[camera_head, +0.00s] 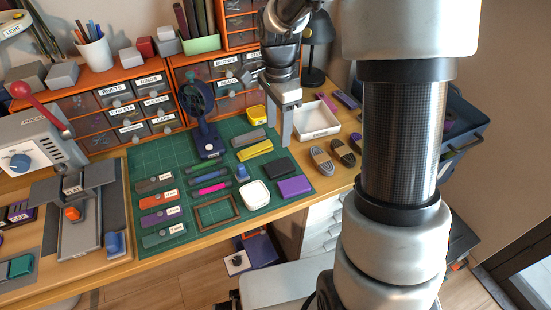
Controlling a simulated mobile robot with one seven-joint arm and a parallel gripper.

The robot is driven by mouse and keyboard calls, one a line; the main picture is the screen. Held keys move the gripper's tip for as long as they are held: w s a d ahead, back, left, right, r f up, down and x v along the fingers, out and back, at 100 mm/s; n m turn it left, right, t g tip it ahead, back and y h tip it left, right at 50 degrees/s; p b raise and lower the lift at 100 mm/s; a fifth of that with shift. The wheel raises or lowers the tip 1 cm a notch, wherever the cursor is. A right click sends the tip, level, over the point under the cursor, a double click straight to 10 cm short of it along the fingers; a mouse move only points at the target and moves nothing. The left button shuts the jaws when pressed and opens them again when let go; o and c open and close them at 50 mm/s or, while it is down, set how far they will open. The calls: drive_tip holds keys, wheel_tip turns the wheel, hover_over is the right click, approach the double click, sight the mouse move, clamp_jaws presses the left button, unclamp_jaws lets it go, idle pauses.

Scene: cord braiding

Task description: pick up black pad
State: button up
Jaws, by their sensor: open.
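A black pad (279,166), a small dark rectangular block, lies flat on the green cutting mat (140,165) near the mat's right side. It sits just above a purple block (294,187) and to the right of a white rounded dish (255,194). My gripper (279,127) is above and behind the pad in the picture, pointing down, open and with nothing seen between its fingers. The fingers are apart from the pad, which is fully in view.
Yellow (255,151) and grey (248,137) blocks lie left of the pad. A white tray (316,120) and cord bundles (321,160) are to the right. A blue stand (207,140) rises behind. Orange drawer units (120,75) line the back. My arm covers much of the right.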

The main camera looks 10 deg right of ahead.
drive_tip(key=b, duration=0.2)
hover_over(279, 166)
drive_tip(key=f, duration=0.8)
drive_tip(key=shift+s+a+f, duration=0.25)
drive_tip(key=shift+s+f, duration=0.1)
drive_tip(key=shift+w+d+f+b, duration=0.15)
drive_tip(key=shift+f+b, duration=0.25)
drive_tip(key=shift+f, duration=1.1)
drive_tip(key=shift+w+d+f+b, duration=0.15)
drive_tip(key=shift+f+b, duration=0.2)
drive_tip(key=shift+f, duration=1.1)
drive_tip(key=shift+c, duration=0.2)
drive_tip(key=c, duration=0.8)
drive_tip(key=shift+r, duration=0.1)
drive_tip(key=s+r+n+p, duration=0.1)
drive_tip(key=r+n+p, duration=0.4)
drive_tip(key=r+p, duration=0.2)
drive_tip(key=s+r+n+p, duration=0.1)
drive_tip(key=r+n+p, duration=0.4)
drive_tip(key=r, duration=0.5)
drive_tip(key=s+r+n+p, duration=0.2)
drive_tip(key=r+n+p, duration=0.3)
drive_tip(key=r+p, duration=0.3)
drive_tip(key=shift+a+r+p, duration=0.2)
drive_tip(key=shift+r+p, duration=0.05)
drive_tip(key=shift+p, duration=0.8)
